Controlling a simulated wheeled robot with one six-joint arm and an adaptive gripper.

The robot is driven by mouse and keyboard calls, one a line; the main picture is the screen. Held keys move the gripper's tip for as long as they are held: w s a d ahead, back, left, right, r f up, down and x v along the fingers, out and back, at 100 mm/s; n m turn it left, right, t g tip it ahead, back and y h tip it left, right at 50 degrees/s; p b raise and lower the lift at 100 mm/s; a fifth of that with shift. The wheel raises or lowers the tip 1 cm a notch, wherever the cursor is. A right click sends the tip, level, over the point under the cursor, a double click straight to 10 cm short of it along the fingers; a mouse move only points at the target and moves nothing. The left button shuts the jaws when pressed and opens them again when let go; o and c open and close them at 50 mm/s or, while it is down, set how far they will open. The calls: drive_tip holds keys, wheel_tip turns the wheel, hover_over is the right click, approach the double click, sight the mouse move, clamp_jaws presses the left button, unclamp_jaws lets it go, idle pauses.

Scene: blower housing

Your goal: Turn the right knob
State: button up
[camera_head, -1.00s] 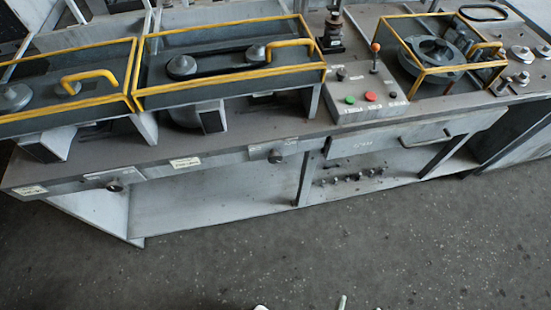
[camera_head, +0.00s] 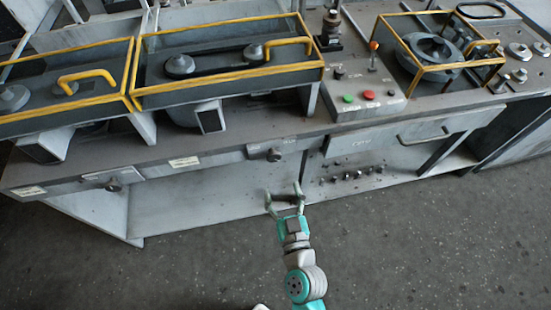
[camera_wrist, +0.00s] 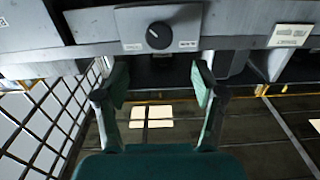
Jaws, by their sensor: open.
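The right knob (camera_head: 273,155) is a small dark knob on the front edge of the grey bench. In the wrist view a dark round knob (camera_wrist: 158,36) with a pale pointer line sits on a labelled plate near the top; it appears to be the same knob. My gripper (camera_head: 284,191) is open and empty, apart from the knob and nearer the camera, below it in the head view. In the wrist view the two fingers of my gripper (camera_wrist: 160,78) stand apart, with the knob roughly centred between them but higher in the picture. Nothing hides the knob.
A second, left knob (camera_head: 113,186) is farther along the same bench edge. A control box (camera_head: 362,95) with green and red buttons stands above, to the right. A drawer handle (camera_head: 425,137) sticks out at the right. The floor (camera_head: 420,250) in front is clear.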

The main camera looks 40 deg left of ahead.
sight(275, 159)
drive_tip(key=x, duration=1)
drive_tip(key=shift+w, duration=0.15)
drive_tip(key=c, duration=1.1)
drive_tip(key=shift+c, duration=0.2)
drive_tip(key=m, duration=0.3)
drive_tip(key=shift+m, duration=2.2)
